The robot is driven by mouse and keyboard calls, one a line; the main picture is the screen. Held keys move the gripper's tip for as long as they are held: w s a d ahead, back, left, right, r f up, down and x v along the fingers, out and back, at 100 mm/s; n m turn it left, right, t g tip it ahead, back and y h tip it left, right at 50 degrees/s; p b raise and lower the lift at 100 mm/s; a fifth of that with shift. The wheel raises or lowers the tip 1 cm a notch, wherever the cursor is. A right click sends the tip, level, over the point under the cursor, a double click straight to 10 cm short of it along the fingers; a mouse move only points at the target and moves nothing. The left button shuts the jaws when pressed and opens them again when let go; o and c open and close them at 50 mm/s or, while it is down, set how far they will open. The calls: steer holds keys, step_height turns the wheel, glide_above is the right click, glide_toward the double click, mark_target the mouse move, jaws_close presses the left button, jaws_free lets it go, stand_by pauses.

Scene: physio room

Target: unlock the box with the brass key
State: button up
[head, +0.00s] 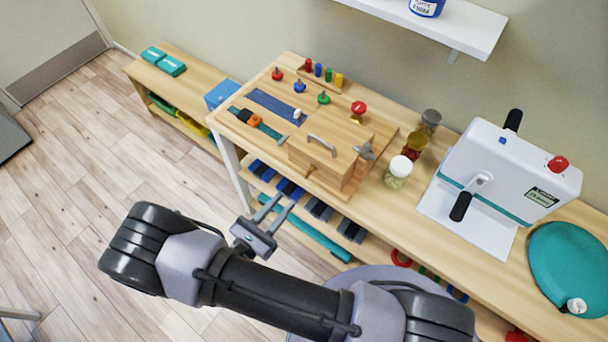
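The wooden box (330,148) stands on the wooden bench at the middle of the head view, with a grey bar handle (321,145) on top and its lid down. A small brass-coloured piece (310,171) shows low on its front face; it is too small to tell whether it is the key or a lock fitting. No other brass key can be made out. My gripper (283,204) is in front of the bench, below and left of the box in the picture. Its two fingers are apart with nothing between them, and it touches nothing.
A board with coloured knobs (324,72) and sliders adjoins the box. A grey wing-shaped knob (364,152) sits at the box's right. Jars (398,171) and a white crank machine (508,180) stand further right. A shelf with weights runs below.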

mark_target(309, 173)
steer(key=b+x, duration=0.1)
steer(key=x, duration=0.9)
jaws_close()
